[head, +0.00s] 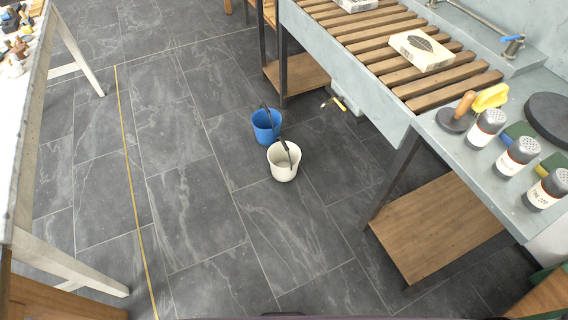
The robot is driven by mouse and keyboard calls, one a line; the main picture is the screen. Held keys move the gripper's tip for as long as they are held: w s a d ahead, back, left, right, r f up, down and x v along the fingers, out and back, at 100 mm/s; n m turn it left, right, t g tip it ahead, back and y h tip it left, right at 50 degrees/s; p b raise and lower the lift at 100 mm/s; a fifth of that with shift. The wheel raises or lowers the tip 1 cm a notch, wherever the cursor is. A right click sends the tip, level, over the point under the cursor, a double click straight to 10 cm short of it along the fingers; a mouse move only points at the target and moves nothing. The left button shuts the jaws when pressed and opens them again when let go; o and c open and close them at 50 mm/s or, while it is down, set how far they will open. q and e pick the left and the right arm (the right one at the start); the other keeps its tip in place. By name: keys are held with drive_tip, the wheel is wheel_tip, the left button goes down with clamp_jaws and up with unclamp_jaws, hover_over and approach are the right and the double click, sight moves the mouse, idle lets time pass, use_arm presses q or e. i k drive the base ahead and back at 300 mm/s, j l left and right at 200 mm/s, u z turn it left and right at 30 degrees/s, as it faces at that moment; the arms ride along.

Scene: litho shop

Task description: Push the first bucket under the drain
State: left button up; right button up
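A white bucket (283,168) with a dark handle stands upright on the dark tiled floor, near the middle of the head view. A blue bucket (266,128) with a dark handle stands just behind it and slightly left. In the picture their edges overlap, and I cannot tell whether they touch. Under the slatted sink bench (402,110) a pale drain fitting (346,97) hangs below the trough, to the right of the buckets. Neither of my grippers shows in this view.
A small tool with a yellow part (338,102) shows near the drain. A wooden lower shelf (437,228) sits at the right, with several shakers (486,129) on the counter above. A pale table (28,110) stands left. The floor left of the buckets is clear, crossed by a yellow line (130,180).

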sight(283, 157)
drive_tip(key=i+j+z, duration=0.6)
drive_tip(key=i+j, duration=0.35)
drive_tip(key=i+j+z, duration=0.35)
drive_tip(key=j, duration=0.25)
